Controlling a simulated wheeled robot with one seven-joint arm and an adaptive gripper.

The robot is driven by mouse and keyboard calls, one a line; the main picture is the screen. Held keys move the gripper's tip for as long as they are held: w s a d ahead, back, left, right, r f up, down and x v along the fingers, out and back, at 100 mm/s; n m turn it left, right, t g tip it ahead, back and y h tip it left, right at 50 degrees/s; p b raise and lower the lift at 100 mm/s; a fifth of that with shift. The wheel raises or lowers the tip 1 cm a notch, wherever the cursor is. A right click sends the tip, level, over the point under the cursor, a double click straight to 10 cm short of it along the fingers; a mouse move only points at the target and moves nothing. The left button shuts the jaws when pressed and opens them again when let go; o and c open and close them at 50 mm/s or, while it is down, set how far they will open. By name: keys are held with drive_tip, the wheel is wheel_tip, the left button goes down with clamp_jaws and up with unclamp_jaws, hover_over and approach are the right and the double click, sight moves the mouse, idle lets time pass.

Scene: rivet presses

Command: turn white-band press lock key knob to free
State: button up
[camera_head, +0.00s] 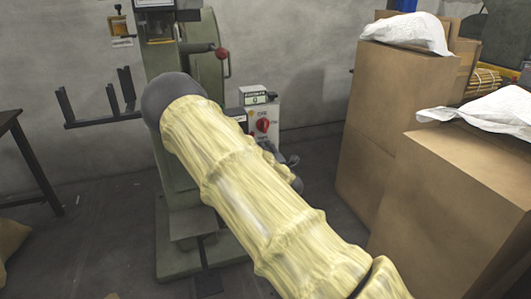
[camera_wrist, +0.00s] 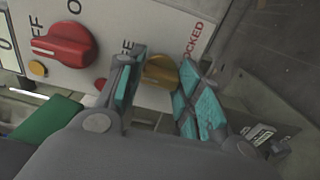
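The gold key knob (camera_wrist: 160,71) is on the white panel (camera_wrist: 185,15) in the wrist view. The word LOCKED is printed to its right, and letters ending in "EE" show to its left. My gripper (camera_wrist: 160,72) is open, its teal-padded fingers one on each side of the knob. I cannot tell whether either pad touches it. The knob's exact pointing is unclear. In the head view the control box (camera_head: 273,110) stands beside the green press (camera_head: 205,75); a white band (camera_head: 153,3) shows at the press's top. My arm hides the gold knob there.
A larger red knob (camera_wrist: 65,45) is left of the gold knob on the same panel, with small orange and red buttons nearby. Tall cardboard boxes (camera_head: 395,110) stand close on the right. A dark rack (camera_head: 100,105) is left of the press.

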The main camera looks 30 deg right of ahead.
drive_tip(key=o, duration=0.4)
drive_tip(key=v, duration=1.2)
drive_tip(key=shift+f, duration=0.1)
